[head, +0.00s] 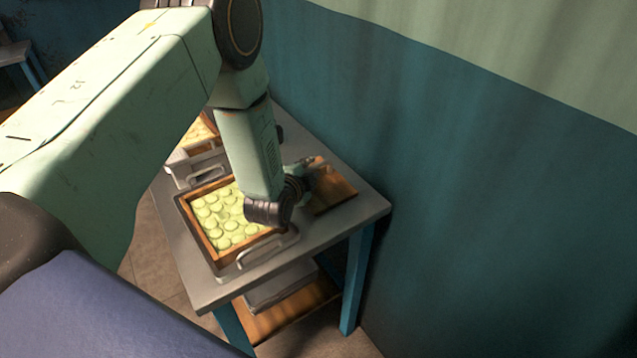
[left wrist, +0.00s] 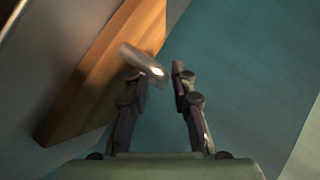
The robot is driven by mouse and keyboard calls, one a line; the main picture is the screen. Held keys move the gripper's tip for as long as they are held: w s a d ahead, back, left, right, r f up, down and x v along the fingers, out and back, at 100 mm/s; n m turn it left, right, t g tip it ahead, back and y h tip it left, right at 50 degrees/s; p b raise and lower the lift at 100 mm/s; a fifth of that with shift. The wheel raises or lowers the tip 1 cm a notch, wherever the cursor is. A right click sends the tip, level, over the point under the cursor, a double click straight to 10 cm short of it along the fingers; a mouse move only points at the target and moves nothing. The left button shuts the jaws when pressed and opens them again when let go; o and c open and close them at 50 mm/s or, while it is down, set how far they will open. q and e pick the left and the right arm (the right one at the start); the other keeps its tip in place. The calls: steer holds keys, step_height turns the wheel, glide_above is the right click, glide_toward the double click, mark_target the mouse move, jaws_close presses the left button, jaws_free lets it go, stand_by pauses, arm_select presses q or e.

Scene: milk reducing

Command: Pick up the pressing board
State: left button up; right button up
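The pressing board (head: 335,192) is a flat wooden board lying on the grey table, close to the wall. In the left wrist view the board (left wrist: 105,75) shows with a metal handle (left wrist: 143,62) standing out from it. My left gripper (head: 308,168) is over the board and partly hides it. In the left wrist view its two fingers (left wrist: 157,75) are apart, and the handle's end reaches into the gap, close to the left finger. I cannot tell whether they touch. My right gripper is not in view.
A wood-framed tray (head: 187,222) of pale round pieces stands beside the board on the table (head: 205,290). A second tray (head: 208,145) is behind it. The blue-green wall (head: 470,190) is close on the right. A lower shelf (head: 290,312) holds a grey object.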

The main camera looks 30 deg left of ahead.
arm_select(q)
steer(key=shift+s+a, duration=0.1)
steer(key=shift+a, duration=0.05)
steer(key=shift+c, duration=1.2)
steer(key=shift+w+a+f, duration=0.15)
steer(key=shift+w, duration=0.05)
jaws_close()
steer(key=shift+s, duration=0.1)
steer(key=shift+d, duration=0.2)
steer(key=shift+a, duration=0.1)
